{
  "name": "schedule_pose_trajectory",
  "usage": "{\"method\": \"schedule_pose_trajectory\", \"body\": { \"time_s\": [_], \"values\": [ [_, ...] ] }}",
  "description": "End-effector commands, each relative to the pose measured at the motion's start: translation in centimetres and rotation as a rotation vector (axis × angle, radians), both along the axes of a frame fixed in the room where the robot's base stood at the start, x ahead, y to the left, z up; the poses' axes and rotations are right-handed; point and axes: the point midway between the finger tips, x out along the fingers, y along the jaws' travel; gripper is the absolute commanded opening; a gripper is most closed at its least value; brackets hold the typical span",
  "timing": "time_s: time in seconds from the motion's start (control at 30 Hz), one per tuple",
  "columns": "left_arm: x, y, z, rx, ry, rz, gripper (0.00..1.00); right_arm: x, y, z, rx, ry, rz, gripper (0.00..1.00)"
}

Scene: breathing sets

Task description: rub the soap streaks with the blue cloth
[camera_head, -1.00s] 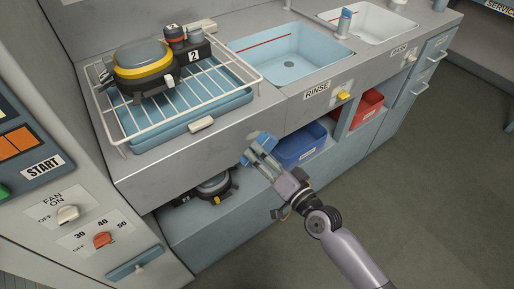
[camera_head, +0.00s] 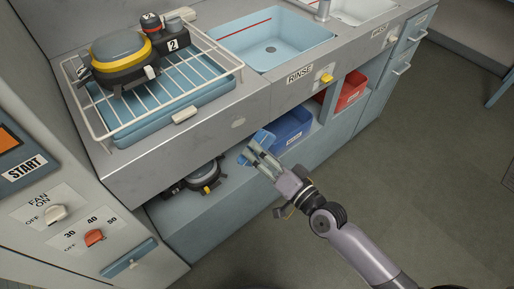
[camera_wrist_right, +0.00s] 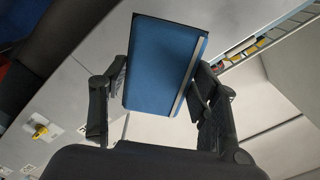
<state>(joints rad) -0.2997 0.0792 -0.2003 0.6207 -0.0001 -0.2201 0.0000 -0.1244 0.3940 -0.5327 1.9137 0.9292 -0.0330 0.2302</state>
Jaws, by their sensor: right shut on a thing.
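The blue cloth (camera_head: 256,142) is between the fingers of my right gripper (camera_head: 262,158), which is shut on it. In the right wrist view, the cloth (camera_wrist_right: 163,65) looks like a flat blue pad with a pale strip along one side, between the two dark fingers (camera_wrist_right: 158,100). A small pale smudge (camera_head: 238,122), perhaps soap, shows on the grey front panel of the counter, just above and left of the cloth. The cloth appears apart from the smudge. No other streaks are clear. My left gripper is not in view.
A wire rack (camera_head: 215,88) holds a black and yellow device (camera_head: 120,58). A blue sink (camera_head: 285,45) has a yellow knob (camera_head: 327,78) below it. Blue (camera_head: 290,126) and red (camera_head: 350,88) bins and another device (camera_head: 203,176) sit on the lower shelf. Floor at right is clear.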

Motion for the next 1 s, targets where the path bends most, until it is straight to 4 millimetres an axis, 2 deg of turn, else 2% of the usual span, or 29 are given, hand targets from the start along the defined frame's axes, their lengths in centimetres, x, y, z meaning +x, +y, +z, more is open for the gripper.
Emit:
{"method": "schedule_pose_trajectory", "body": {
  "time_s": [0.57, 1.0],
  "values": [
    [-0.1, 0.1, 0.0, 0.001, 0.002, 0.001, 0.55, 0.2, 0.1, 0.0, 0.001, -0.001, 0.0, 0.34],
    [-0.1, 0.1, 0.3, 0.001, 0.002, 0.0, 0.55, 3.6, 2.8, 0.1, 0.002, -0.003, -0.002, 0.34]
  ]
}}
